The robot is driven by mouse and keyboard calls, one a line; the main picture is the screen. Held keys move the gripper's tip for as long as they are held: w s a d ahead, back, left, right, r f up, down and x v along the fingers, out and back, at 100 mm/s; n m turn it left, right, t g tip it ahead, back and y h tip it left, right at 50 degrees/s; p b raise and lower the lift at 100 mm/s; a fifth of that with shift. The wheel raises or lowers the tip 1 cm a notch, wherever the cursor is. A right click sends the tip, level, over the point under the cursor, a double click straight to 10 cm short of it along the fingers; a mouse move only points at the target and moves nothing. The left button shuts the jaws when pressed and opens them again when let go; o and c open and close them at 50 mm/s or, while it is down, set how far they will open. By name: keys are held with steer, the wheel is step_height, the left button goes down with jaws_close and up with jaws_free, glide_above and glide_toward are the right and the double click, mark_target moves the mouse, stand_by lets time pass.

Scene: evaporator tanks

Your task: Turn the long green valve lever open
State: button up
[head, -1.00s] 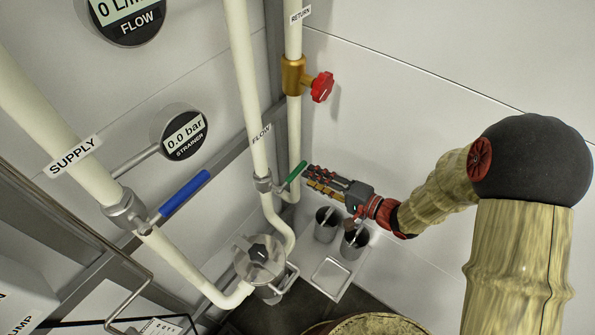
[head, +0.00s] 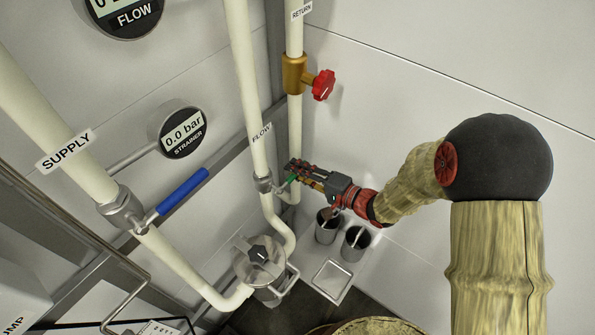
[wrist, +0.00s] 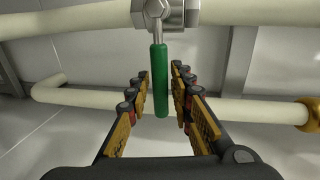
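The green valve lever (wrist: 158,80) hangs from a metal valve (wrist: 172,12) at the top of the wrist view, on a cream pipe. In the head view the green lever (head: 291,180) is mostly covered by my gripper, and its valve (head: 263,184) sits on the pipe labelled FLOW. My gripper (wrist: 160,80) is open in the wrist view, with one finger on each side of the lever. Gaps show between the lever and both fingers. In the head view my gripper (head: 300,170) reaches in from the right at the lever.
A blue lever (head: 182,192) is on the SUPPLY pipe at left. A red handwheel (head: 323,85) is on the RETURN pipe above my gripper. Two metal cups (head: 327,226) (head: 355,243) stand below my wrist. A strainer (head: 259,260) sits low beside the pipes.

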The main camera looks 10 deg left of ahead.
jaws_close()
stand_by(0.6)
